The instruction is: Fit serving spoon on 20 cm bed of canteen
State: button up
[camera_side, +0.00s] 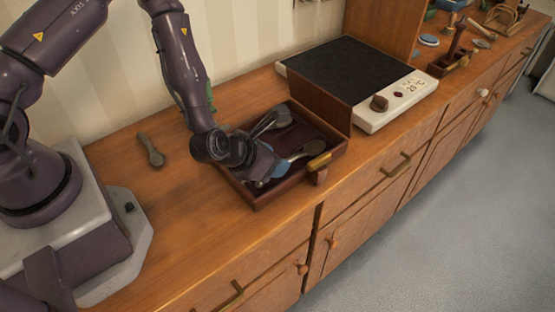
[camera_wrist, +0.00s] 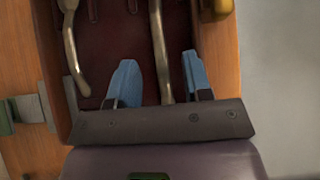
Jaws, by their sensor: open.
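The canteen (camera_side: 255,201) is an open dark wooden box with a dark red lining, on the counter in the side view. It also shows in the wrist view (camera_wrist: 110,25). My gripper (camera_side: 263,172) is low over its near left part. In the wrist view my gripper (camera_wrist: 160,65) has its blue fingers apart, on either side of a metal spoon handle (camera_wrist: 158,40), not closed on it. That spoon's bowl (camera_side: 314,147) shows in the side view, at the right of the canteen. Which piece is the serving spoon, and the 20 cm bed's marking, I cannot tell.
Another utensil (camera_side: 268,122) lies in the canteen's left part; its curved handle (camera_wrist: 74,55) is left of my fingers. A yellow brass piece (camera_side: 319,162) sits at the canteen's front wall. A white hotplate-like device (camera_side: 390,112) stands behind.

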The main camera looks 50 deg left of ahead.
jog(key=v, duration=0.5)
jog(key=shift+w+r+m, duration=0.25)
jog(key=shift+r+m, duration=0.1)
jog(key=shift+m, duration=0.25)
jog(key=a+r+m+g+h, duration=0.1)
jog(key=a+r+m+g, duration=0.15)
jog(key=r+m, duration=1.45)
jog(key=s+a+r+m, duration=0.3)
jog(key=s+r+m, duration=0.2)
jog(key=s+m, duration=0.2)
jog(key=s+a+r+m+g+y, duration=0.1)
jog(key=s+a+r+m, duration=0.2)
jog(key=m, duration=0.7)
jog(key=s+r, duration=0.2)
jog(key=s, duration=0.2)
jog(key=shift+s+a+m, duration=0.15)
jog(key=shift+s+m, duration=0.15)
jog(key=shift+m, duration=0.1)
